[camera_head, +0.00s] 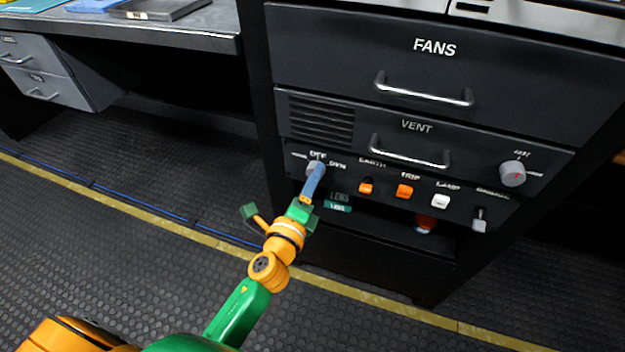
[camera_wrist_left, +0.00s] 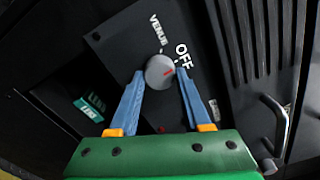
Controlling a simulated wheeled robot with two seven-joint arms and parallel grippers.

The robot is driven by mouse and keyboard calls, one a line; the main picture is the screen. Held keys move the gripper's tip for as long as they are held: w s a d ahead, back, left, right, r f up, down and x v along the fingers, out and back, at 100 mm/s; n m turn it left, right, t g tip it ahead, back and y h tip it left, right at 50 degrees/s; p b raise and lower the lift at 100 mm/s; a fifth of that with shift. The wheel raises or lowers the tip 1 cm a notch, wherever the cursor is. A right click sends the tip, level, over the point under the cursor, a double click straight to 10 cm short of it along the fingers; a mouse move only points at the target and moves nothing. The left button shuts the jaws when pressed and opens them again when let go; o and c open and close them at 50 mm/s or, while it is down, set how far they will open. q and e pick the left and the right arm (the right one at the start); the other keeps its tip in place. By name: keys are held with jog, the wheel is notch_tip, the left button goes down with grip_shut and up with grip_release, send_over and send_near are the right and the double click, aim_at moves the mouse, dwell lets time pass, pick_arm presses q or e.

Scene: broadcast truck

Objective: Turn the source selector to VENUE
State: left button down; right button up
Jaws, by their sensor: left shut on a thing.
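The source selector is a round grey knob (camera_head: 316,166) at the left end of the dark switch panel, under the VENT drawer. The VENUE label (camera_wrist_left: 158,30) is printed to one side of OFF, and a third label on the other side is partly covered by a finger. My left gripper (camera_head: 315,172) is shut on the knob, with one blue finger on each side of it in the left wrist view (camera_wrist_left: 159,76). My right gripper is not in view.
The panel also holds orange EARTH (camera_head: 366,188) and TRIP (camera_head: 404,191) switches, a white LAMP switch (camera_head: 440,201), a toggle (camera_head: 479,219) and a second grey knob (camera_head: 512,174). The VENT handle (camera_head: 410,152) juts out above. Open floor (camera_head: 130,240) lies to the left.

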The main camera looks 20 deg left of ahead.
pick_arm(q)
jog(key=n+p, duration=0.1)
jog(key=n, duration=0.9)
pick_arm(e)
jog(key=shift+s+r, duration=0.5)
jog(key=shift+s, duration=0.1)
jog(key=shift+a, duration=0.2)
pick_arm(q)
jog(key=shift+c, duration=1.8)
grip_release()
